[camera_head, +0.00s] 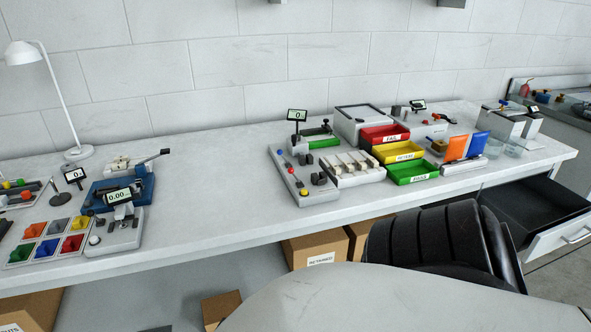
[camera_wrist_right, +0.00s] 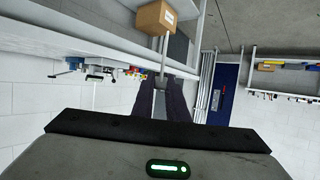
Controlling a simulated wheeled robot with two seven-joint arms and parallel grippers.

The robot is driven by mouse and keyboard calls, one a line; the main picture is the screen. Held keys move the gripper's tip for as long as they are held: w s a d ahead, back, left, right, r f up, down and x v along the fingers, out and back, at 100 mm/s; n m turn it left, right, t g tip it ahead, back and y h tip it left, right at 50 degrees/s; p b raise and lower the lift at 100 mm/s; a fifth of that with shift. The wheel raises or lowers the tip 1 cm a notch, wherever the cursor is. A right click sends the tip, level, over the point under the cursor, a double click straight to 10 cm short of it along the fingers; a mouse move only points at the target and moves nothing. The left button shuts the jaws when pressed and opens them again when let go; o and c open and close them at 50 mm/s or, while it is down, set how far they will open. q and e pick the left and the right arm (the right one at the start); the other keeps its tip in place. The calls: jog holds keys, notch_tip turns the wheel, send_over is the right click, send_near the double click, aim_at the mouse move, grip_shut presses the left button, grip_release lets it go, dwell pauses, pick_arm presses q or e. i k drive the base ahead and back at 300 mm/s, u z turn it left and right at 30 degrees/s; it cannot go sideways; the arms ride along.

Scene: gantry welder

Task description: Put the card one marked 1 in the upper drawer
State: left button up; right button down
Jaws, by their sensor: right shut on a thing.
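The drawer (camera_head: 552,231) under the right end of the bench is pulled open. Its dark inside shows no contents, and its front is white with a handle. In the right wrist view my right gripper (camera_wrist_right: 168,88) is shut on a thin pale grey thing (camera_wrist_right: 160,101), seen nearly edge-on between the dark fingers. No number can be read on it, so I cannot tell if it is card one. An orange card (camera_head: 456,148) and a blue card (camera_head: 480,145) stand upright in a holder (camera_head: 464,166) on the bench. My left gripper is in neither view.
A black chair (camera_head: 425,240) stands before the bench, left of the open drawer. Red (camera_head: 384,134), yellow (camera_head: 399,151) and green (camera_head: 412,171) trays sit left of the holder. The bench (camera_head: 225,185) is bare in its middle. Cardboard boxes (camera_head: 315,247) are below.

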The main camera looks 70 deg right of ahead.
aim_at(496, 201)
jog(key=k, duration=0.75)
jog(key=z, duration=4.45)
jog(key=i, duration=3.6)
jog(key=u, duration=3.75)
jog(key=i, duration=0.5)
jog(key=u, duration=0.05)
